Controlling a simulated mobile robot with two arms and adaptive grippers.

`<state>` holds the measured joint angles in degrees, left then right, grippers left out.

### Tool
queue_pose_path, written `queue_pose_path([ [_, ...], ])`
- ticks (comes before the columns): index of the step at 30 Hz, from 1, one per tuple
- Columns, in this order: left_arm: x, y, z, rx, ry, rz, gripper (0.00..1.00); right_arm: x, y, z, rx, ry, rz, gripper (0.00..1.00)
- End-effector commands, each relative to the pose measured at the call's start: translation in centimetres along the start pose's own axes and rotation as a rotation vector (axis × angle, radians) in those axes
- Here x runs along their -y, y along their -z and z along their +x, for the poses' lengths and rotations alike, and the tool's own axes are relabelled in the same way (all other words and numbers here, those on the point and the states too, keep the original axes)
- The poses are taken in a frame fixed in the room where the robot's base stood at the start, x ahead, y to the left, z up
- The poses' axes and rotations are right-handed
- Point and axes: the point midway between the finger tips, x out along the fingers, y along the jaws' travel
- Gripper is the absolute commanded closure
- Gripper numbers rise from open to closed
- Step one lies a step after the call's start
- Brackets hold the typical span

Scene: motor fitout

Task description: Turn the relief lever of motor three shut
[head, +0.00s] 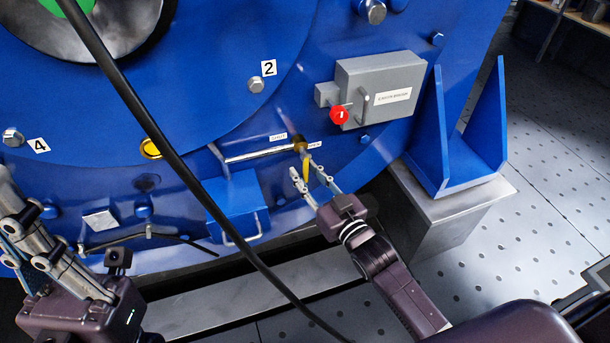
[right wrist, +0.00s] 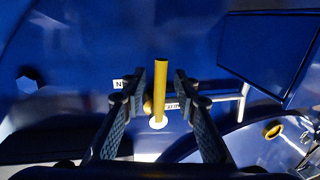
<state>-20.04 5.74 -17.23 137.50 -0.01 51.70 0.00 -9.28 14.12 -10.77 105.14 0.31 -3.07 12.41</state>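The yellow relief lever (head: 306,170) hangs down from a brass pivot (head: 300,143) on the blue motor. A label reading SHUT (head: 278,137) is left of the pivot; another label (head: 314,145), partly covered, is right of it. My right gripper (head: 310,181) is at the lever, with one finger on each side. In the right wrist view the lever (right wrist: 161,85) stands between the open fingers (right wrist: 161,78), with a gap on both sides. My left gripper (head: 22,235) is at the lower left, away from the lever; its finger gap is unclear.
A grey box with a red knob (head: 339,115) is on the motor above right of the lever. A steel pipe (head: 258,154) runs left from the pivot. A blue box (head: 236,203) juts out below it. A black cable (head: 190,180) crosses the head view.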

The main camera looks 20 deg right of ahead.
Motion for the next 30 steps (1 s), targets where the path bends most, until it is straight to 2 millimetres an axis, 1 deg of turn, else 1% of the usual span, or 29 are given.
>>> queue_pose_path([
  [3,0.01,-0.07,-0.24,0.001,0.0,0.0,1.0,0.0,-0.07,0.59,0.001,0.0,0.0,0.72],
  [11,0.0,-0.09,-0.21,0.002,0.0,0.0,1.0,0.02,-0.03,0.65,0.002,0.0,0.001,0.72],
  [18,-0.01,-0.11,-0.22,0.003,0.0,0.0,1.0,0.02,-0.02,0.64,0.002,0.0,0.001,0.98],
  [19,-0.01,-0.11,-0.22,0.003,0.0,0.0,1.0,0.02,-0.02,0.64,0.002,0.0,0.0,1.0],
  [30,0.0,-0.13,-0.22,0.004,0.0,0.0,1.0,0.03,-0.02,0.63,0.001,0.0,0.001,1.0],
])
